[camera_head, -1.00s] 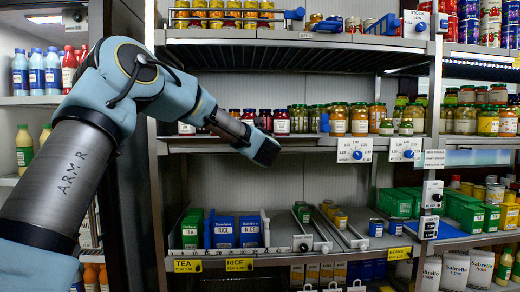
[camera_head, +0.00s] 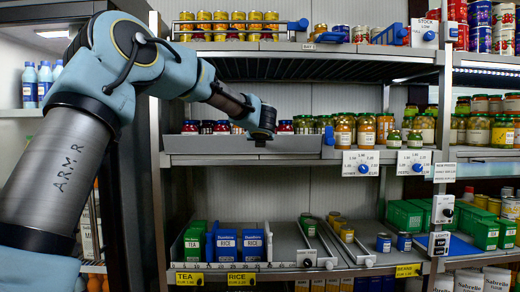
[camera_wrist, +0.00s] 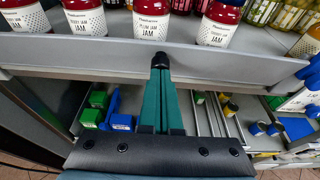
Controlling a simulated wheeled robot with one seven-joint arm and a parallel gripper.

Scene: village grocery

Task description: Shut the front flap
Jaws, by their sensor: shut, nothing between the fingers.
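The front flap (camera_head: 215,145) is a long grey panel along the front edge of the middle shelf. It stands up, close to upright, and hides the lower part of the jam jars (camera_head: 222,127). In the wrist view the flap (camera_wrist: 80,53) runs across in front of red jars labelled jam (camera_wrist: 218,25). My gripper (camera_head: 263,137) is at the flap's outer face, right of its middle. In the wrist view my gripper's closed dark tip (camera_wrist: 160,60) is at the flap, seemingly touching it, with nothing held. Whether the flap is latched cannot be seen.
A blue end piece (camera_head: 328,136) is at the flap's right end, beside other jars (camera_head: 365,130). Above is a shelf with yellow-lidded jars (camera_head: 230,22). Below are rice boxes (camera_head: 226,243) and tea boxes (camera_head: 195,242).

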